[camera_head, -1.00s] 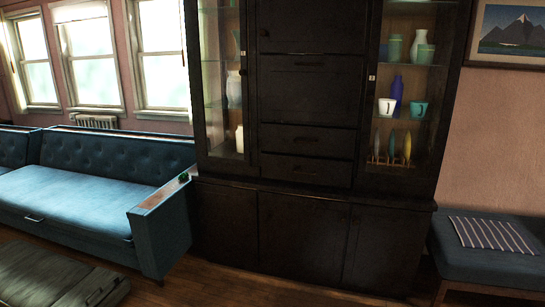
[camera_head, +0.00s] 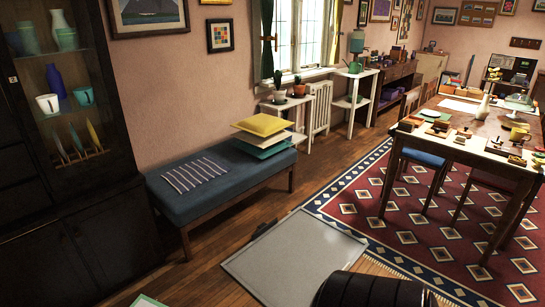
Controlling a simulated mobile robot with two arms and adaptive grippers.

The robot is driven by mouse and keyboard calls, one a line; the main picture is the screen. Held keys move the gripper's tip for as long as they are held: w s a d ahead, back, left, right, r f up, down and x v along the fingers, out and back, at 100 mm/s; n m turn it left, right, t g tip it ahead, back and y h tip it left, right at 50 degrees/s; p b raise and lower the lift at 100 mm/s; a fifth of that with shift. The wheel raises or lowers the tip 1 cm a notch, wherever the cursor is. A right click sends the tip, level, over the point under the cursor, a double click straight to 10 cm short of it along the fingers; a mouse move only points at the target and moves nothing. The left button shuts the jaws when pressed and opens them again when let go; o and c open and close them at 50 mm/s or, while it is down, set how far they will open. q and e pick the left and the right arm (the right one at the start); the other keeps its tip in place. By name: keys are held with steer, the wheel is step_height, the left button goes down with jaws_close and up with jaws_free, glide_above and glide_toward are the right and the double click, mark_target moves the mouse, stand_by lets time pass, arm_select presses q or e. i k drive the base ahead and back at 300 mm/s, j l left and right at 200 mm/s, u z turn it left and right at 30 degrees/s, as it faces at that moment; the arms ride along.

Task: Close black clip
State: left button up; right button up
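Neither of my grippers is in view.
A grey flat panel (camera_head: 295,258) lies on the floor beside a patterned red rug (camera_head: 365,210). Bare floor shows before the bench.

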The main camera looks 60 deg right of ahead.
mark_target(264, 227)
steer(key=z, duration=2.25)
steer(key=i+l+u, duration=0.45)
steer(key=i, duration=0.2)
